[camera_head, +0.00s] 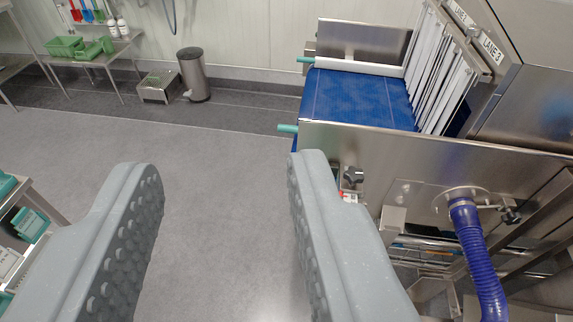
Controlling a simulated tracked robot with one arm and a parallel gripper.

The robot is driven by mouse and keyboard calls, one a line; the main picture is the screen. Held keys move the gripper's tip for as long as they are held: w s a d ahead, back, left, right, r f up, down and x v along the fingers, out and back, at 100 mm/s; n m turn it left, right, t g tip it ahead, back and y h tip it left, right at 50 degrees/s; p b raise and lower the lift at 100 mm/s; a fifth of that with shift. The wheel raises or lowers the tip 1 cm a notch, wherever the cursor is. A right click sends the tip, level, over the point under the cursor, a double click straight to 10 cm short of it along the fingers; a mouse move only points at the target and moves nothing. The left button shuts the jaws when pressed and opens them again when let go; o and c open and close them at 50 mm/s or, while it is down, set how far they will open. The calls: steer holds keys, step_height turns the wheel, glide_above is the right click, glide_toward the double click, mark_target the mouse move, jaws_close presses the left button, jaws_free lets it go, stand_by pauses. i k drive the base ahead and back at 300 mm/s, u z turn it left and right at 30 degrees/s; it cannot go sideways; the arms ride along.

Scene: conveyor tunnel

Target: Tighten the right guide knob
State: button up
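My gripper (224,168) is open and empty, its two grey studded fingers wide apart over bare floor. A dark lobed knob (352,177) sits on the near metal side plate of the conveyor, just right of my right finger and apart from the space between the fingers. A second dark knob (511,216) is farther right, beside the collar of a blue hose. No label marks either as the right guide knob, and I cannot tell how tight they are.
The conveyor's blue belt (358,98) runs under white strip curtains (446,80) by a LANE 3 sign (491,46). The blue hose (478,258) hangs at the right. A bin (194,76) and step (158,87) stand by the back wall. The floor at left centre is clear.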

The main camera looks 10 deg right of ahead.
mark_target(353, 175)
steer(key=u, duration=0.7)
steer(key=k, duration=1.05)
steer(key=z, duration=1.7)
steer(key=i, duration=1)
